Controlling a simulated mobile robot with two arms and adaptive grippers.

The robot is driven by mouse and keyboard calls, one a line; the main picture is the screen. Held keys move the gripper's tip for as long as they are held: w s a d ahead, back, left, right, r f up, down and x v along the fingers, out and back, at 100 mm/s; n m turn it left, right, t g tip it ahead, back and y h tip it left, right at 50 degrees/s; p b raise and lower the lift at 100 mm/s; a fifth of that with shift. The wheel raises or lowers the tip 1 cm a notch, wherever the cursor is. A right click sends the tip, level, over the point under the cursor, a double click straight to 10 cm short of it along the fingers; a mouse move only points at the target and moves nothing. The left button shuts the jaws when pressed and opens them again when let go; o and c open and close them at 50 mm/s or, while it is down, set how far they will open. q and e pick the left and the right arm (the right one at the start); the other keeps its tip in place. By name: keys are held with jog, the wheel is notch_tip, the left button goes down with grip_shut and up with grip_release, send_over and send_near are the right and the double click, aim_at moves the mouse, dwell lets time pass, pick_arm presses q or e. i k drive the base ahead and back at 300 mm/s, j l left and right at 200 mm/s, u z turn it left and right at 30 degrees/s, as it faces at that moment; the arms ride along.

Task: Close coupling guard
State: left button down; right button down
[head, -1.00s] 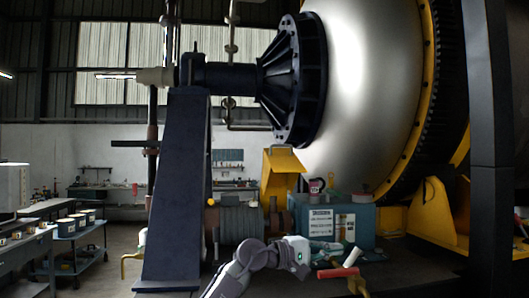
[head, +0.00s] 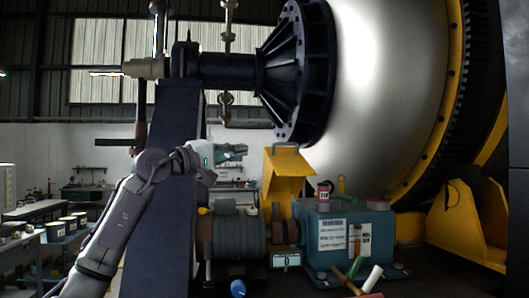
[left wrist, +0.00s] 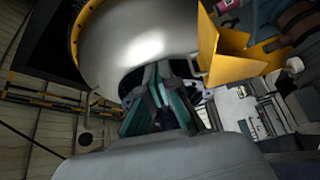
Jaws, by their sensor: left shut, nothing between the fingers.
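The yellow coupling guard (head: 288,172) stands raised, its bent plate tilted up with a handle on top, between the motor (head: 238,232) and the teal gearbox (head: 350,238). The coupling (head: 285,230) below it is exposed. My left gripper (head: 243,152) is shut and empty, in the air just left of the guard's upper edge, apart from it in the head view. In the left wrist view the shut fingers (left wrist: 160,75) show in the middle, with the yellow guard (left wrist: 232,52) to their right. My right gripper is not in view.
A dark blue pedestal (head: 160,190) stands behind my left arm. A large steel drum (head: 385,100) fills the upper right. Several small items, including a white cylinder (head: 372,278) and a blue knob (head: 238,288), lie at the front edge. A cart with tins (head: 60,235) is at far left.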

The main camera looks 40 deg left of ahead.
aim_at(284, 168)
jog(key=i+j, duration=0.35)
jog(key=j, duration=0.15)
jog(key=i+j, duration=0.35)
jog(key=j, duration=0.15)
